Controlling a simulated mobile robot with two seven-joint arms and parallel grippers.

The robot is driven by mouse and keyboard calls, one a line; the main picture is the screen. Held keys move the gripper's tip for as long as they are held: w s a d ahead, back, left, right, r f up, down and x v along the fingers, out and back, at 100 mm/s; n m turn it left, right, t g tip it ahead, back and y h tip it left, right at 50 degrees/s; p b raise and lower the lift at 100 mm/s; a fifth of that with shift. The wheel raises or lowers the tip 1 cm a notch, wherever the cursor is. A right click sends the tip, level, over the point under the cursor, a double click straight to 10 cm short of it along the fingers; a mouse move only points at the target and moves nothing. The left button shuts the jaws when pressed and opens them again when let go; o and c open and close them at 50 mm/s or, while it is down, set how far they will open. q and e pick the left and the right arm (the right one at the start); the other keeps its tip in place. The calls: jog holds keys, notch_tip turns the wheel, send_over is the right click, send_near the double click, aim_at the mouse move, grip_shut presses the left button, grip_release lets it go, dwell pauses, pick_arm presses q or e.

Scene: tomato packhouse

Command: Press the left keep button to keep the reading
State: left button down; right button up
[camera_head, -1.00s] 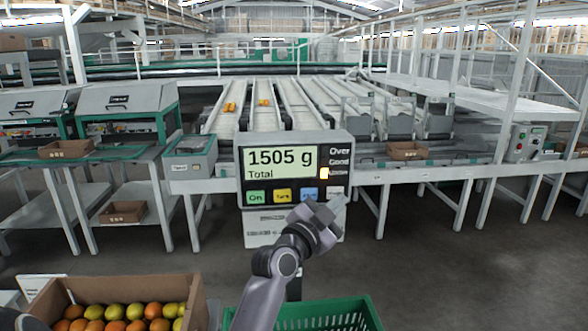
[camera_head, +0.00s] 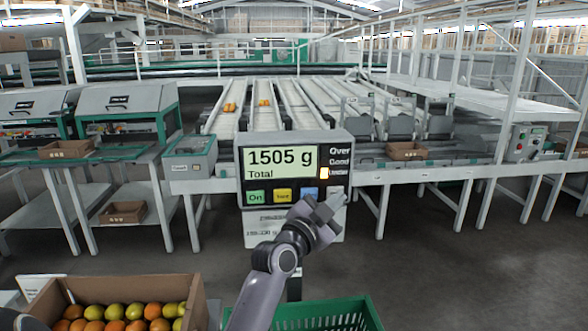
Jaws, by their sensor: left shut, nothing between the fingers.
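The scale display (camera_head: 280,162) stands in the middle of the camera_head view and reads "1505 g Total". Along its lower edge are a green "On" button (camera_head: 256,197), a yellow button (camera_head: 282,196), a blue button (camera_head: 309,193) and a pale button at the right end. The last two are partly hidden by my gripper, and I cannot read which one is a keep button. My left gripper (camera_head: 333,202) is shut and empty, its tip in front of the display's lower right corner. I cannot tell whether it touches a button. My right gripper is out of view.
A cardboard box (camera_head: 196,300) of tomatoes sits at the lower left. A green crate (camera_head: 350,310) is below my left arm. An orange lamp (camera_head: 324,173) is lit beside "Under" on the display. Sorting lanes (camera_head: 300,102) run behind it.

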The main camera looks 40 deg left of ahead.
pick_arm(q)
jog(key=shift+w+a, duration=0.25)
jog(key=shift+a, duration=0.05)
dwell(0.4)
jog(key=shift+s+d, duration=0.1)
jog(key=shift+s+d+p, duration=0.4)
jog(key=shift+s+d, duration=0.1)
jog(key=shift+d, duration=0.1)
jog(key=s+d+p, duration=0.1)
jog(key=s+d, duration=0.3)
jog(key=shift+d+p, duration=0.3)
dwell(0.3)
dwell(0.4)
